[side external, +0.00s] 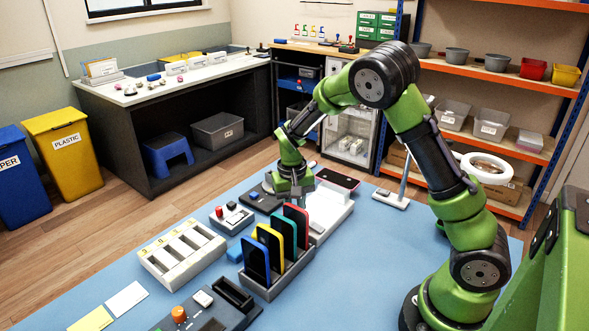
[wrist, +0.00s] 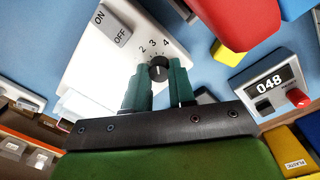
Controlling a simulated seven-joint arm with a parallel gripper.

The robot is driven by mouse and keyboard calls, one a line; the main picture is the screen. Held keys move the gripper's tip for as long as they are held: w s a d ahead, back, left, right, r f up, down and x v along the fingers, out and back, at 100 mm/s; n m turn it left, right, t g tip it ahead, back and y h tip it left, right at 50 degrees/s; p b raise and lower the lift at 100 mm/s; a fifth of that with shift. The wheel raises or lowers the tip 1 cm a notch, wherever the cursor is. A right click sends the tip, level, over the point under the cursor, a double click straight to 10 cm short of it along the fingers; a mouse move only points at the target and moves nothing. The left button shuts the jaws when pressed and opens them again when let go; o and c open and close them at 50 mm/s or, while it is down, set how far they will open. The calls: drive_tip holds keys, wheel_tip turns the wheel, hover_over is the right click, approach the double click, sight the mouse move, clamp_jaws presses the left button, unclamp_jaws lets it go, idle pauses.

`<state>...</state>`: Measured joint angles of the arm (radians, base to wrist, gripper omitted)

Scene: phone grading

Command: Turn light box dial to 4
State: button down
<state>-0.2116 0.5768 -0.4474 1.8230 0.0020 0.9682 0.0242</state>
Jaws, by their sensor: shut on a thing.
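The white light box (wrist: 95,55) fills the upper left of the wrist view, with an ON/OFF switch (wrist: 111,25) and a black dial (wrist: 159,68) beside printed numbers; 2, 3 and 4 are readable. My gripper (wrist: 159,80) has its two green fingers on either side of the dial and is shut on it. The dial's pointer is too small to read surely. In the side view my gripper (side external: 291,188) is low at the left end of the light box (side external: 334,207) and hides the dial.
A rack (side external: 270,287) of several coloured phones stands close in front of my gripper. A red-edged phone (side external: 338,179) lies behind the gripper. A ring lamp (side external: 487,168) stands at right.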

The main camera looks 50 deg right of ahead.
drive_tip(key=shift+m, duration=2)
drive_tip(key=c, duration=0.9)
unclamp_jaws()
drive_tip(key=shift+c, duration=0.2)
wheel_tip(320, 180, up, 17)
drive_tip(key=shift+w+a, duration=0.2)
drive_tip(key=shift+w, duration=0.15)
drive_tip(key=shift+w+f, duration=0.1)
